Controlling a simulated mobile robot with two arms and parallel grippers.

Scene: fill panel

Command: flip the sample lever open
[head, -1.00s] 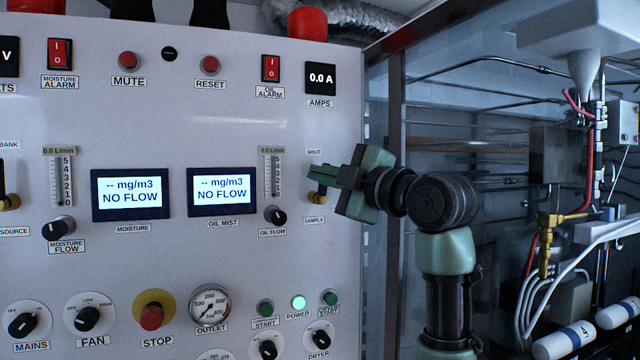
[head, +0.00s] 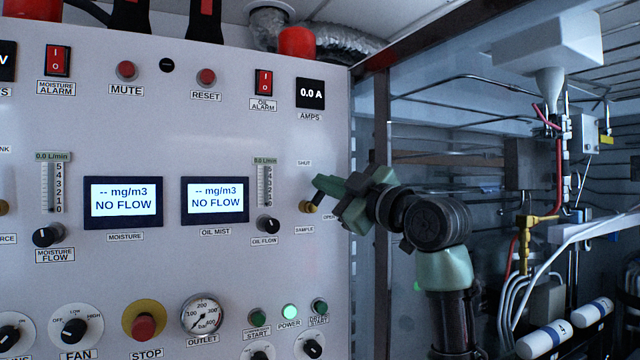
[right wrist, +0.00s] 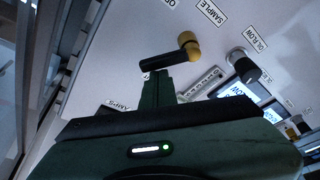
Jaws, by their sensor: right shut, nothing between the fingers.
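The sample lever has a brass hub (head: 308,207) on the panel, between the SHUT label above and the SAMPLE label below, with the OPEN label at its right. In the right wrist view its black handle (right wrist: 168,60) runs from the brass hub (right wrist: 188,42) towards the fingers and looks partly turned, between SHUT and OPEN. My right gripper (head: 324,186) is shut and empty. Its fingertips (right wrist: 158,76) are right by the handle's free end; whether they touch it I cannot tell. In the head view the fingers partly hide the handle. My left gripper is out of view.
The oil flow knob (head: 268,224) and its flow gauge (head: 264,182) are just left of the lever. The oil mist display (head: 215,200) is further left. A dark frame post (head: 382,130) stands right of the panel edge. Pipes and hoses fill the right side.

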